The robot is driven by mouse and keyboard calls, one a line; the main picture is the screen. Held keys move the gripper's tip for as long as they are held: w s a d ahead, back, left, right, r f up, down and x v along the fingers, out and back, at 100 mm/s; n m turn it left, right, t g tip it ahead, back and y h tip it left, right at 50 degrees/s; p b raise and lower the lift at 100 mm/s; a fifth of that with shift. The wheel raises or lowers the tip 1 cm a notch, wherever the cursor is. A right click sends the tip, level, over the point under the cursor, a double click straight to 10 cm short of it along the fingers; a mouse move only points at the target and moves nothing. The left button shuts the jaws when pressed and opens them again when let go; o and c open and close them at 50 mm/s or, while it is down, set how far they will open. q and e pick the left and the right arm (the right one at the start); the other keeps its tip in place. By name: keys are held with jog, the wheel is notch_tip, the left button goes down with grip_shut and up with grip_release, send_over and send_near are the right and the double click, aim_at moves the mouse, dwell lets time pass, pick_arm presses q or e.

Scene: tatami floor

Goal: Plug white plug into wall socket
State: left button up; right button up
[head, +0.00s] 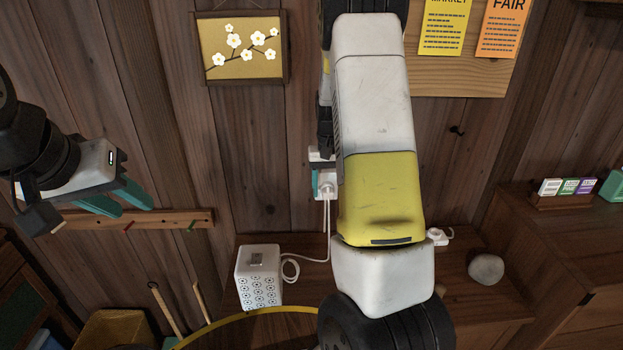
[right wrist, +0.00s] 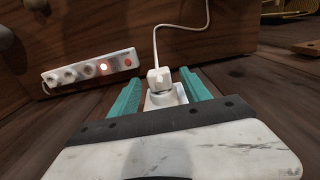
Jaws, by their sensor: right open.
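The white plug (right wrist: 158,80) stands at the white wall socket (right wrist: 164,98), between the two teal fingers of my right gripper (right wrist: 160,88) in the right wrist view. The fingers are spread, with a gap on each side of it. The plug appears to sit in the socket; how deep I cannot tell. In the head view the plug (head: 327,190) is at the wall, its cord hanging down, and my right arm hides most of the right gripper and the socket. My left gripper (head: 136,210) is open and empty at the left, in front of the wall.
A white patterned box (head: 259,275) with the cord stands on the wooden shelf (head: 300,292). The right wrist view shows a power strip (right wrist: 90,70) with a lit red light. A round grey stone (head: 486,268) lies right of my arm. A peg rail (head: 170,219) is behind my left gripper.

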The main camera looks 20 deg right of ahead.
notch_tip(320, 180, up, 8)
jog(key=shift+f, duration=0.15)
dwell(0.6)
jog(key=s+a+r+n+t+y, duration=0.25)
jog(key=s+a+r, duration=0.45)
jog(key=s+r, duration=0.35)
jog(key=s+a+r+t, duration=0.2)
jog(key=s+a, duration=0.1)
jog(key=s, duration=0.3)
jog(key=s+a+r+n+t, duration=0.1)
jog(key=s+a+r, duration=0.1)
jog(key=s, duration=0.5)
jog(key=shift+s+a+t, duration=0.3)
jog(key=shift+a+t, duration=0.05)
jog(key=shift+a, duration=0.15)
